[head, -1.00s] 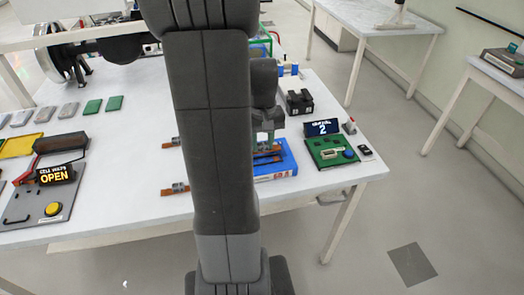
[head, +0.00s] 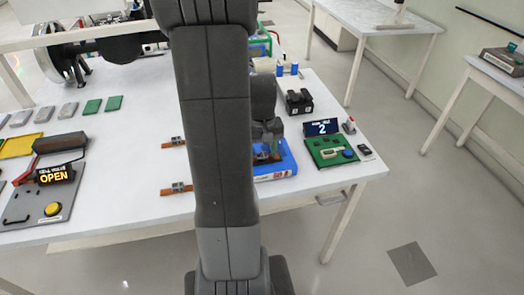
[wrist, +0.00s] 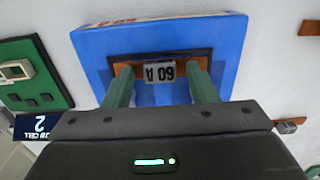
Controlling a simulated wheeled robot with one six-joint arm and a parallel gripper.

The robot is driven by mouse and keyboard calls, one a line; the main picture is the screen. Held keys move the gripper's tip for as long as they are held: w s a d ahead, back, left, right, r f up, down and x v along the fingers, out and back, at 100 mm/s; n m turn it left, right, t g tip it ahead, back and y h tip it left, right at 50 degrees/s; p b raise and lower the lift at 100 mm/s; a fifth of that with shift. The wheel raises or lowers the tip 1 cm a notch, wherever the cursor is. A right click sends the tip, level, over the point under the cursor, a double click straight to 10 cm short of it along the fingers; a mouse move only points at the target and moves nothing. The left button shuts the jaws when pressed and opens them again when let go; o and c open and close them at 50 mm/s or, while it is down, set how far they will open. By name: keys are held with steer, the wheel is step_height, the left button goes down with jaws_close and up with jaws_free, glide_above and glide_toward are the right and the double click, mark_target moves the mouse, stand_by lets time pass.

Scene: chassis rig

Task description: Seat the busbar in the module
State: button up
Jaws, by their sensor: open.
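The blue module (wrist: 95,50) lies on the white table near its right front edge; it also shows in the head view (head: 280,172). A copper busbar with a clear block marked 60 A (wrist: 160,72) lies across the dark recess in the module's face; I cannot tell how deep it sits. My gripper (wrist: 161,92) is open, with one green finger on each side of the block. The fingers hide parts of the copper. In the head view my gripper (head: 267,150) is low over the module, and my arm hides its left side.
Two similar copper bars with grey blocks (head: 175,141) (head: 176,189) lie left of my arm. A green board (head: 330,152) with a display reading 2 (head: 322,128) stands right of the module. A black block (head: 298,101) is behind. A panel reading OPEN (head: 55,175) is far left.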

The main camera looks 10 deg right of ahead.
mark_target(262, 154)
step_height(262, 154, up, 12)
stand_by(0.4)
steer(key=shift+f, duration=0.15)
step_height(262, 154, down, 11)
steer(key=shift+f, duration=0.2)
steer(key=shift+w+r, duration=0.1)
steer(key=shift+r, duration=2.25)
